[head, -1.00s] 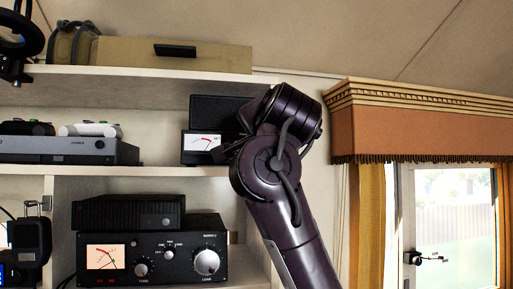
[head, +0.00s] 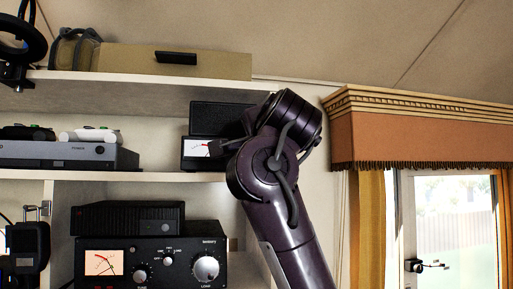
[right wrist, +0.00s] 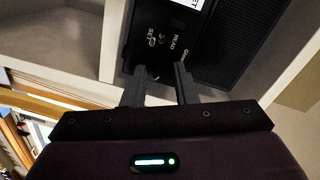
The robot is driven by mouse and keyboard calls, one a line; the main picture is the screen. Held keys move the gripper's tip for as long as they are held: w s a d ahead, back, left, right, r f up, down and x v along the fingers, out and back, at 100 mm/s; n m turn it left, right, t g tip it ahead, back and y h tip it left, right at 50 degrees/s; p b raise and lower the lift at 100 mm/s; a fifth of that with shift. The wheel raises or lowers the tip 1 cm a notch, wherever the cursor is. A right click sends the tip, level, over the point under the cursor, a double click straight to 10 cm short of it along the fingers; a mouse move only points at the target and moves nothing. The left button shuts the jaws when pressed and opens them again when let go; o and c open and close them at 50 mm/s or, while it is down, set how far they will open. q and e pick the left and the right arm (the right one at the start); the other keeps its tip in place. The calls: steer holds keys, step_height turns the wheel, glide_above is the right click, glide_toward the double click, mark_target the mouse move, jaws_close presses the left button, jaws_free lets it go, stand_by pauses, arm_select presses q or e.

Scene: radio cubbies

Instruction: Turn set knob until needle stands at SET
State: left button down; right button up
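The small black meter unit (head: 185,163) stands on the middle shelf with its white meter face (head: 197,148) toward me. A red arc shows on the face, but the needle is too small to read against SET. My right arm hides the unit's right side. In the right wrist view the unit's dark panel (right wrist: 170,22) carries lettering including SET and READ. My right gripper (right wrist: 160,72) is at this panel, its two fingers apart. A small dark shape with a light mark sits between the fingertips; I cannot tell whether they touch it. My left gripper is not in view.
A black speaker box (head: 222,117) stands behind the meter unit. A larger radio (head: 150,258) with a lit meter and knobs is on the shelf below. A grey console (head: 60,155) lies to the left. A curtained window is at the right.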

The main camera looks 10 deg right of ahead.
steer(key=s+b, duration=0.5)
steer(key=s, duration=0.2)
steer(key=shift+s+r, duration=0.2)
steer(key=shift+s, duration=0.2)
stand_by(0.4)
